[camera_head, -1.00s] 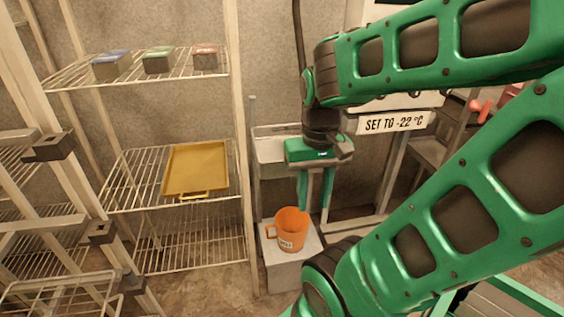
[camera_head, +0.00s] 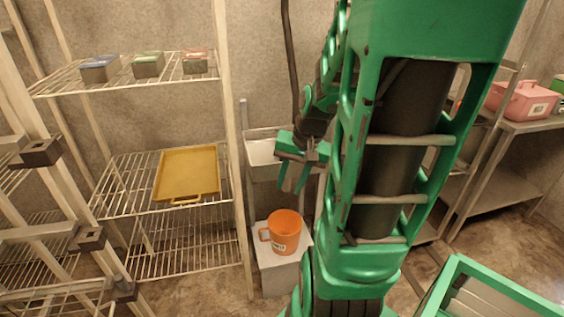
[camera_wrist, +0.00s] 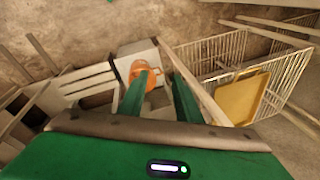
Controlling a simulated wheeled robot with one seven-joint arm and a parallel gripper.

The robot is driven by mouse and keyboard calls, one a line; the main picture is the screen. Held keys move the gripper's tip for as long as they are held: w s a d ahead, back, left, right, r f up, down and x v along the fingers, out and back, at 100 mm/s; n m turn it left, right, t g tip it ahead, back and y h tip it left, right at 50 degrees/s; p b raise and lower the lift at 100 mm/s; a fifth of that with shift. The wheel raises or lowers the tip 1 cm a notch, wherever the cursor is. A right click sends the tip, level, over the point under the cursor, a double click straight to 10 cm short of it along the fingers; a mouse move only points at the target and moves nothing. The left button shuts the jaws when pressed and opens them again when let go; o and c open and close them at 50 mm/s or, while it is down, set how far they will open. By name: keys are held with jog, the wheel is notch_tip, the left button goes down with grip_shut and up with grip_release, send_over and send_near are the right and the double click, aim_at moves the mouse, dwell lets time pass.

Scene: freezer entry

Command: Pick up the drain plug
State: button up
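I cannot make out a drain plug in either view. My gripper (camera_head: 291,190) hangs in front of a pale basin (camera_head: 262,153), above and slightly right of an orange mug (camera_head: 284,232). Its two green fingers are apart with nothing between them; they also show in the wrist view (camera_wrist: 159,78). The mug stands upright on a white block (camera_head: 279,274), clear of the fingers. In the wrist view the mug (camera_wrist: 143,72) is partly behind the left finger. My arm hides much of the area right of the basin.
A wire rack at left holds a yellow tray (camera_head: 187,175) and several small boxes (camera_head: 148,65) on top. A dark hose (camera_head: 291,60) hangs by the wall. At right, a pink box (camera_head: 522,100) sits on a metal table (camera_head: 528,125). Floor shows at lower right.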

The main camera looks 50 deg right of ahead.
jog(key=w+d+r+m+t+h, duration=0.1)
jog(key=w+d+m+t, duration=0.4)
jog(key=d, duration=0.4)
jog(key=w+d+m+t, duration=0.35)
jog(key=d+m, duration=0.25)
jog(key=d, duration=0.3)
jog(key=shift+d+x, duration=0.1)
jog(key=shift+x, duration=2.3)
jog(key=shift+d+x, duration=0.15)
jog(key=shift+x, duration=2.25)
jog(key=shift+s+f, duration=0.1)
grip_shut()
